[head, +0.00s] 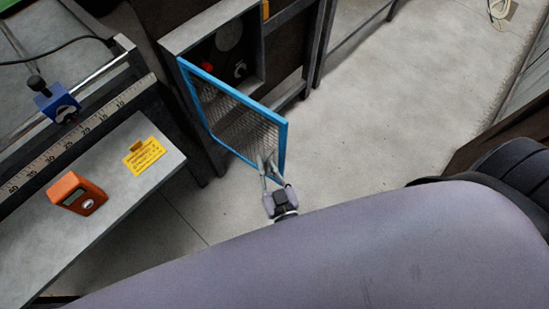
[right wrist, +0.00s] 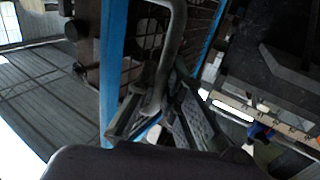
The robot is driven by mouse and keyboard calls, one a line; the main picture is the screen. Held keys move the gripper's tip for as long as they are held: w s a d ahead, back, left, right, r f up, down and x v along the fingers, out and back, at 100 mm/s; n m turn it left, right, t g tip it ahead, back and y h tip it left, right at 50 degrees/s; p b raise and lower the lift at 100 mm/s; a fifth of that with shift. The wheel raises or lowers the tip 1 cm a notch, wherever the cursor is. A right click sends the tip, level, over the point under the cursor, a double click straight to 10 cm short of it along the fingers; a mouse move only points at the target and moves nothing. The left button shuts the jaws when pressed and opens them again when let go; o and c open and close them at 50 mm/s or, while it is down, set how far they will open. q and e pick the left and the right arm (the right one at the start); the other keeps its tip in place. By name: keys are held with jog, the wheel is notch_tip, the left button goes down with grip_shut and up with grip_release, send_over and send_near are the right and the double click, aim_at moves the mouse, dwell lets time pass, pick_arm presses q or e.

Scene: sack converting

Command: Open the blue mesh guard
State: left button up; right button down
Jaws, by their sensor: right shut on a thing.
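The blue mesh guard (head: 284,150) is a blue frame with grey wire mesh, hinged on a dark cabinet. In the head view it stands swung out from the cabinet front, its free edge toward me. My right gripper (head: 267,172) is at the lower part of that free edge, shut on the guard's handle. In the right wrist view the grey bent handle (right wrist: 172,50) runs down between the fingers (right wrist: 165,120), with the blue frame beside it. My left gripper is not in view.
The dark cabinet (head: 185,38) holds a red button (head: 207,68) and a black knob (head: 240,70) in its recess. At left, a grey bench (head: 95,235) carries an orange device (head: 76,193) and a yellow label (head: 144,156). Grey floor right of the guard is clear.

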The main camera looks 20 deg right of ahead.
jog(key=shift+s+a, duration=0.2)
jog(key=shift+a, duration=0.3)
jog(key=c, duration=1.7)
grip_release()
jog(key=s, duration=1.2)
jog(key=shift+a, duration=0.15)
